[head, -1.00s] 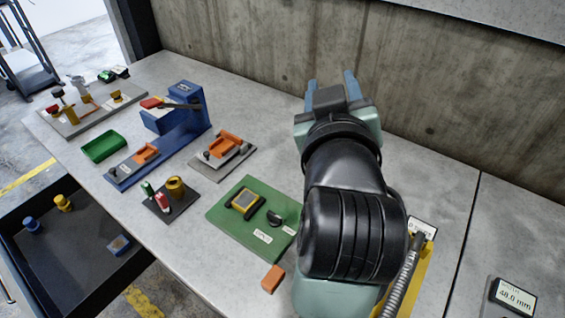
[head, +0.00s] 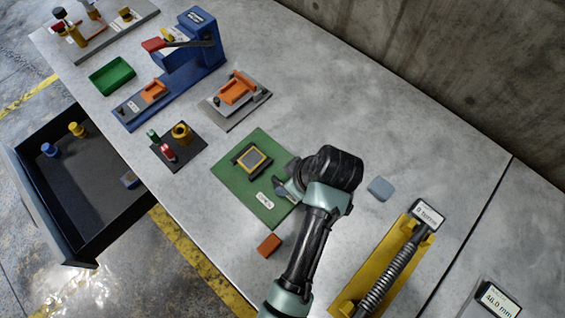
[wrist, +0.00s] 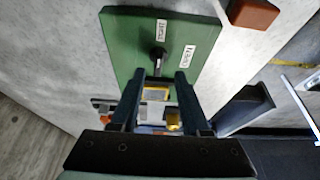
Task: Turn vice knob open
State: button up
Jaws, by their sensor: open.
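The green board (head: 250,202) lies on the bench with a yellow-and-grey block in black jaws (head: 252,159) on it. In the wrist view, the board's black knob (wrist: 158,54) stands between two white labels (wrist: 184,57), one reading OPEN. My gripper (head: 281,188) is over the board's right side and hides the knob in the head view. In the wrist view my gripper (wrist: 160,73) is open, its two blue fingers apart and pointing toward the knob. The knob appears just beyond the fingertips; whether they touch it cannot be told.
An orange block (head: 269,245) sits beside the board. A yellow fixture with a spring (head: 385,272) is at the right. A black base with small cylinders (head: 178,153), a grey-and-orange fixture (head: 235,98) and a blue press (head: 190,62) are at the left. An open drawer (head: 85,195) juts out.

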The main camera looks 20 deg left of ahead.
aim_at(279, 184)
jog(key=shift+x, duration=2.55)
jog(key=shift+w, duration=0.1)
grip_shut()
